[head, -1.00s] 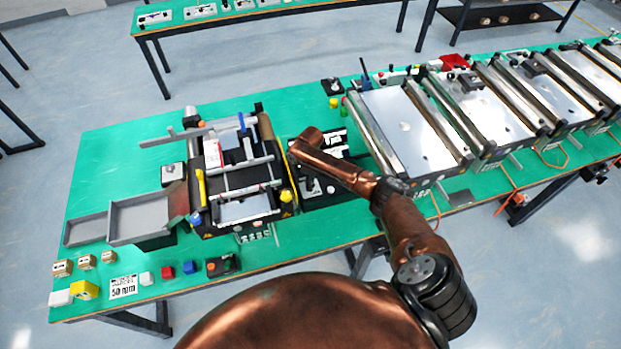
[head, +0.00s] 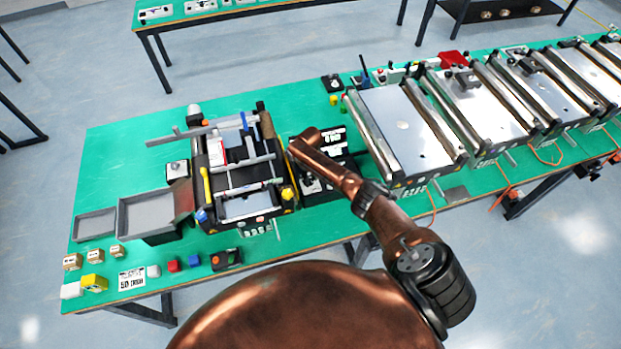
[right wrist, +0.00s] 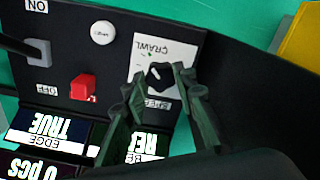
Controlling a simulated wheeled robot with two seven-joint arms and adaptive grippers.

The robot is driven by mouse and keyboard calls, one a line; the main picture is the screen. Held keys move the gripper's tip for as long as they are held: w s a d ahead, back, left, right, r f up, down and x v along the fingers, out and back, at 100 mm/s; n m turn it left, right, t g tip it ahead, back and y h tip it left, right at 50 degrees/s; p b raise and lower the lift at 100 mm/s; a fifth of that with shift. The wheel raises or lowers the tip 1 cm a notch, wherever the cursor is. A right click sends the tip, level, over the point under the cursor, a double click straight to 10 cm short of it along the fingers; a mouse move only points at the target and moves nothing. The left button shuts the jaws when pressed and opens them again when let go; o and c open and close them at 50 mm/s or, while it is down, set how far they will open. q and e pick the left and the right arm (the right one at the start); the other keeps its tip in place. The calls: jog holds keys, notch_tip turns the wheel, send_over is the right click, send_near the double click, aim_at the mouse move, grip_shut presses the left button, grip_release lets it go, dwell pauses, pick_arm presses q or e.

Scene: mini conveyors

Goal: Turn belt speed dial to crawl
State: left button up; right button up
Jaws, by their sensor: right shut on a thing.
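The belt speed dial (right wrist: 155,72) is a small black knob on a white plate in the right wrist view. The plate's "CRAWL" and "SPEED" lettering appears upside down. My right gripper (right wrist: 160,82) has its dark fingers on either side of the knob and is shut on it. In the head view the dial cannot be made out; my copper right arm reaches over the black control panel (head: 336,150) and hides part of it. My left gripper is not in view.
Beside the dial are a red switch (right wrist: 83,87), a white button (right wrist: 103,32), a grey lever (right wrist: 38,52) and lit displays (right wrist: 45,130). A small conveyor rig (head: 205,185) stands left of the panel, and larger conveyors (head: 405,125) stand to its right.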

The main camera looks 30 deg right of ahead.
dwell(0.4)
jog(key=o, duration=1.2)
jog(key=shift+w, duration=0.1)
jog(key=shift+c, duration=0.2)
notch_tip(320, 180, up, 12)
